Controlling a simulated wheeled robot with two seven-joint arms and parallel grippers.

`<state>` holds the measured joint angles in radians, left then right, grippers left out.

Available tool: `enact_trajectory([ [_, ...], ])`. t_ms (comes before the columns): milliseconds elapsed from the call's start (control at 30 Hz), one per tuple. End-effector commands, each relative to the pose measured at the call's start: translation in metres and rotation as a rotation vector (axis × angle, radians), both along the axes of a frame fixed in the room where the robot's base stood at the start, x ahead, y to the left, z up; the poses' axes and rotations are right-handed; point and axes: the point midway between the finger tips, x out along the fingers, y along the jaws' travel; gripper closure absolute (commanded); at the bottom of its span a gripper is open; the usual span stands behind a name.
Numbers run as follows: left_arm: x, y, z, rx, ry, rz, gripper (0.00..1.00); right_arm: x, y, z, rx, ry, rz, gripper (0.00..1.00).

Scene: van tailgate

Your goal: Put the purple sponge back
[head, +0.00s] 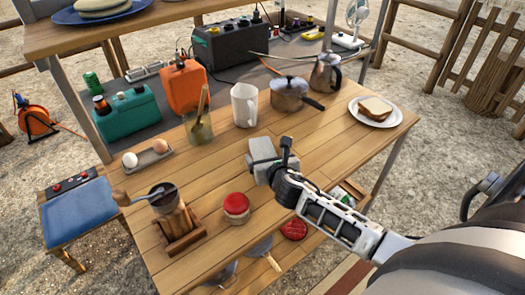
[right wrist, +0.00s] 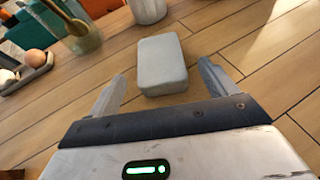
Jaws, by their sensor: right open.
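No purple sponge shows clearly in either view. A pale grey, rounded block (right wrist: 162,65), like a sponge in shape, lies flat on the wooden table (head: 340,150). It also shows in the head view (head: 262,148), partly covered by my gripper. My right gripper (right wrist: 162,80) is open. Its two fingers stand either side of the near end of the block in the right wrist view, with gaps on both sides; I cannot tell how high above the table they are. In the head view my right gripper (head: 280,165) is at the block's near side. My left gripper is out of view.
A jar with a red lid (head: 237,204) and a coffee grinder (head: 172,215) stand nearby on the left. A white jug (head: 244,104), a pot (head: 289,93), a kettle (head: 326,72) and a plate with a sandwich (head: 375,110) stand behind. Bare planks surround the block.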

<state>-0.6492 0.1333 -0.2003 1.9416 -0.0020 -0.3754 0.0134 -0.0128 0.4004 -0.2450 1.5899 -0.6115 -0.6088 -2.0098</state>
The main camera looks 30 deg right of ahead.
Motion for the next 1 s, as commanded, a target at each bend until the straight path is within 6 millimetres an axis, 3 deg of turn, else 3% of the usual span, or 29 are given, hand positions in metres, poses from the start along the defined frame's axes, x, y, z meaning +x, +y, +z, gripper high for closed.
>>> enact_trajectory([
  [400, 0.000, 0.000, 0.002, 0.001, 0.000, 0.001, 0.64, 0.042, -0.014, -0.017, 0.001, 0.000, -0.004, 0.15],
  [733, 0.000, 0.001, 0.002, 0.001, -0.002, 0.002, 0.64, 0.047, -0.016, -0.020, 0.001, 0.001, 0.000, 0.15],
  [767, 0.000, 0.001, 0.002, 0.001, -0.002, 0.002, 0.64, 0.047, -0.016, -0.020, 0.001, 0.001, 0.000, 0.18],
  [900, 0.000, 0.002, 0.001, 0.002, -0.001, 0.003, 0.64, 0.047, -0.016, -0.020, 0.001, 0.001, 0.000, 0.57],
  [1000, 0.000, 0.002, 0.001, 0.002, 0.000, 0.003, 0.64, 0.047, -0.016, -0.020, 0.001, 0.001, 0.000, 0.66],
])
